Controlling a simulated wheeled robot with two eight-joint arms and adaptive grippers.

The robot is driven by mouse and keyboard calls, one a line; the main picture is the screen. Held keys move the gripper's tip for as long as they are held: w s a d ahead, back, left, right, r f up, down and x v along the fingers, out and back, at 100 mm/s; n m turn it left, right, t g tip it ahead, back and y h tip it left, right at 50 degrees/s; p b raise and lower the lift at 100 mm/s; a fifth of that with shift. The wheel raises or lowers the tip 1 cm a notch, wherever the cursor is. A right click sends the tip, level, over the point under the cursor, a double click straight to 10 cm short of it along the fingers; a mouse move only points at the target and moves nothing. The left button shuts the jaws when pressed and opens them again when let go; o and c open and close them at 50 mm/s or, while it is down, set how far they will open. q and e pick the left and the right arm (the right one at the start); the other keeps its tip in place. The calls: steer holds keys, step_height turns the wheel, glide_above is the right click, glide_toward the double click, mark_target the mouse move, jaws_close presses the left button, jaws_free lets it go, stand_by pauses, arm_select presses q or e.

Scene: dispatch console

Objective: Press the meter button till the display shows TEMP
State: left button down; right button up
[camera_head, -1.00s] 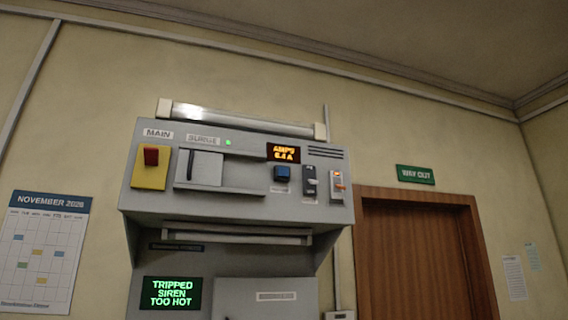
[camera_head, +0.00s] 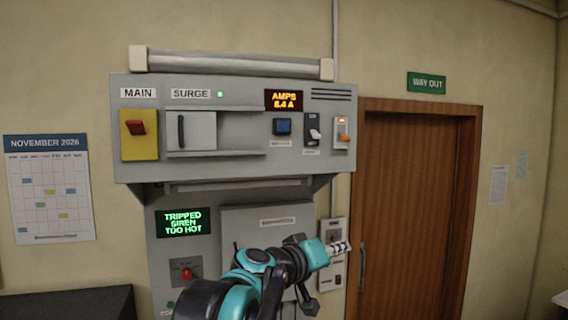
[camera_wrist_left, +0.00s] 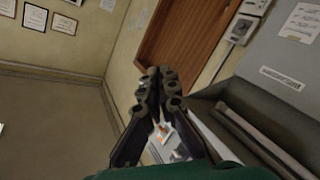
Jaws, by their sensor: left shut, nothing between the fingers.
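The meter display (camera_head: 284,100) is lit amber and reads AMPS 6.4 A on the upper console. The blue meter button (camera_head: 282,127) sits just below it, with a small label under it. My left gripper (camera_head: 344,247) is in front of the lower console, below and to the right of the button and well apart from it. Its fingers are closed together and empty in the left wrist view (camera_wrist_left: 160,88). The button does not show clearly in the left wrist view. My right gripper is not in view.
Right of the button are a black switch (camera_head: 313,131) and a switch with an orange part (camera_head: 342,133). A red MAIN switch (camera_head: 136,128) and a SURGE cover (camera_head: 191,131) are to the left. A rail (camera_head: 240,185) runs below the upper console. A green display (camera_head: 183,222) reads TRIPPED SIREN TOO HOT.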

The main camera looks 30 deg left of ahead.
mark_target(285, 126)
arm_select(q)
steer(key=w+a+r+n+t+y+p, duration=0.1)
steer(key=a+r+p, duration=0.2)
steer(key=r, duration=0.5)
steer(key=a+r+n+t+y+p, duration=0.1)
steer(key=a+r+p, duration=0.3)
steer(key=r, duration=0.5)
steer(key=w+a+r+n+y+p, duration=0.1)
steer(key=a+r+n+y+p, duration=0.1)
steer(key=r, duration=0.7)
steer(key=a+n+p, duration=0.1)
steer(key=a+p, duration=0.1)
steer(key=a, duration=0.1)
steer(key=shift+w+t, duration=0.3)
steer(key=shift+t, duration=0.1)
steer(key=shift+d+f, duration=0.1)
steer(key=shift+w+a+p, duration=0.4)
steer(key=shift+w+a, duration=1.05)
steer(key=shift+a, duration=0.25)
steer(key=shift+w+a+p, duration=0.35)
steer(key=shift+w+a, duration=1.1)
steer(key=shift+a, duration=0.25)
steer(key=shift+w+a, duration=0.1)
steer(key=shift+w+a, duration=0.15)
steer(key=shift+a, duration=0.05)
